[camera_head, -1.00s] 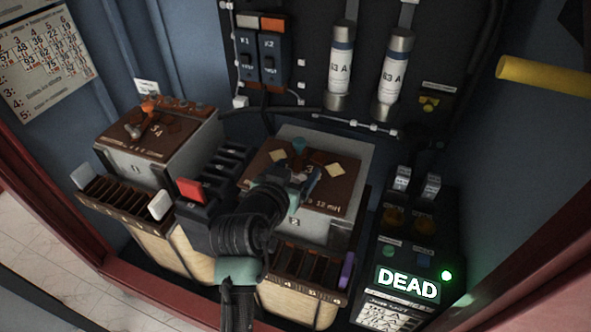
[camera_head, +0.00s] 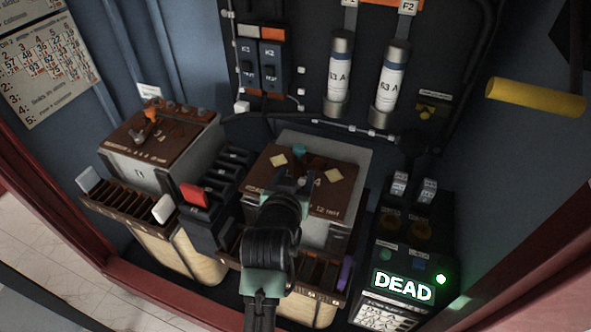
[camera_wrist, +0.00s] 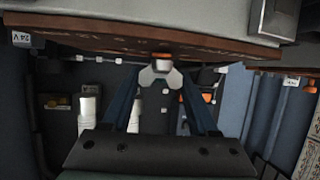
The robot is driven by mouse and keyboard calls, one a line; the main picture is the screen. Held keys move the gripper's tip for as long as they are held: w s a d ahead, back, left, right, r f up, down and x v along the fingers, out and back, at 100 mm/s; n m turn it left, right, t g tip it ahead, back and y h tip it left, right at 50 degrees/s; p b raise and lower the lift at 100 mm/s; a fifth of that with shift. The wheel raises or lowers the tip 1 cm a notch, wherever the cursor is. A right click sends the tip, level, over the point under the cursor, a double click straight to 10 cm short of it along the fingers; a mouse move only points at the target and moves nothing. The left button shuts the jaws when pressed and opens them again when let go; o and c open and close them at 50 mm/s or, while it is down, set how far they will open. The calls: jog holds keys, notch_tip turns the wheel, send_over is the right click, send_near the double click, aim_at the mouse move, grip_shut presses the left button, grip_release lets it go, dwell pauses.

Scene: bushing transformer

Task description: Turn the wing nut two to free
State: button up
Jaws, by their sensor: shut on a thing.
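My gripper (camera_head: 292,184) is over the brown top board (camera_head: 325,200) of the right-hand transformer block in the head view. In the wrist view, which looks upside down, my gripper's two dark blue fingers (camera_wrist: 162,88) close in on a small pale grey winged piece, the wing nut (camera_wrist: 160,76). It sits at the edge of the brown board (camera_wrist: 110,38), by a small orange-brown part. In the head view my gripper hides the wing nut, so its turn angle cannot be told there.
The left transformer block (camera_head: 150,140) carries an orange-and-grey lever piece. A red-topped black switch (camera_head: 196,195) stands between the blocks. Two 63 A fuses (camera_head: 339,75) hang behind. A panel at right reads DEAD (camera_head: 403,287) with a green light. A yellow bar (camera_head: 535,97) juts in at right.

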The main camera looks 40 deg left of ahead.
jog(key=n+g+y, duration=0.1)
jog(key=n+y, duration=0.1)
jog(key=shift+w+d+n+g+y, duration=0.1)
jog(key=shift+d+n+g+y, duration=0.05)
jog(key=shift+n+g+y, duration=0.2)
jog(key=n+g+y+b, duration=0.2)
jog(key=n+b, duration=0.1)
jog(key=shift+f+g+y, duration=0.25)
jog(key=shift+f, duration=0.05)
jog(key=n+g+y+b, duration=0.2)
jog(key=n+g+b, duration=0.2)
jog(key=g+b, duration=0.1)
jog(key=shift+n+b, duration=0.35)
jog(key=shift+b, duration=0.2)
jog(key=n+g+b, duration=0.3)
jog(key=shift+r+g+y+b, duration=0.2)
jog(key=shift+g+y+b, duration=0.1)
jog(key=o, duration=1.4)
jog(key=shift+r, duration=0.15)
